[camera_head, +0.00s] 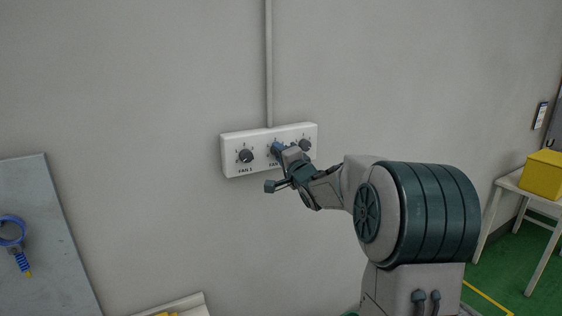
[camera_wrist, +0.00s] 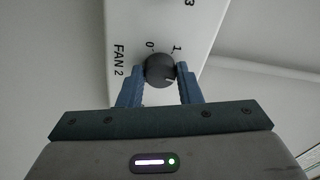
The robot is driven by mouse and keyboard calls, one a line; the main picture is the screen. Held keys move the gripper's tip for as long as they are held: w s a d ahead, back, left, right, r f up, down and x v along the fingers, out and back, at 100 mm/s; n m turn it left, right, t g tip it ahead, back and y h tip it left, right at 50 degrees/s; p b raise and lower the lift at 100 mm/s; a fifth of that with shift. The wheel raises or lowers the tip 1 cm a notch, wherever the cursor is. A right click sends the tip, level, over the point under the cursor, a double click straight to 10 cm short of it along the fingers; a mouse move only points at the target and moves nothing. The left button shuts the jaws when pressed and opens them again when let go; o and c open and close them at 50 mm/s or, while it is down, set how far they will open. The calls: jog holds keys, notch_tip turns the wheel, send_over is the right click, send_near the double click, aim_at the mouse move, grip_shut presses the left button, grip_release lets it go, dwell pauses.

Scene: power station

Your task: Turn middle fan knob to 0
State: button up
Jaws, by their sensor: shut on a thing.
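The white fan panel (camera_head: 232,142) is fixed to the grey wall, with a row of round dark knobs. The middle knob (camera_wrist: 160,68), beside the label FAN 2, shows between my gripper's blue fingers in the wrist view. My gripper (camera_wrist: 160,74) is shut on this knob, one finger on each side. A pale mark on the knob shows toward its lower right; the printed 0 and 1 are above it. In the head view my gripper (camera_head: 279,149) reaches the panel's middle and hides most of that knob.
The left knob (camera_head: 246,156), marked FAN 1, and the right knob (camera_head: 305,145) are close on either side. A grey conduit (camera_head: 268,60) runs up from the panel. A yellow box (camera_head: 542,176) stands on a white table at the right.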

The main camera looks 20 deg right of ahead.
jog(key=n+y+b, duration=0.1)
jog(key=n+b, duration=0.1)
jog(key=n, duration=0.7)
jog(key=n+g+y+b, duration=0.1)
jog(key=n+b, duration=0.1)
jog(key=n, duration=0.7)
jog(key=n+b, duration=0.2)
jog(key=n, duration=0.8)
jog(key=shift+w+d+g+y, duration=0.1)
jog(key=shift+d+g+y, duration=0.2)
jog(key=shift+d+y, duration=0.1)
jog(key=o, duration=1)
jog(key=shift+r, duration=0.1)
jog(key=shift+c, duration=0.2)
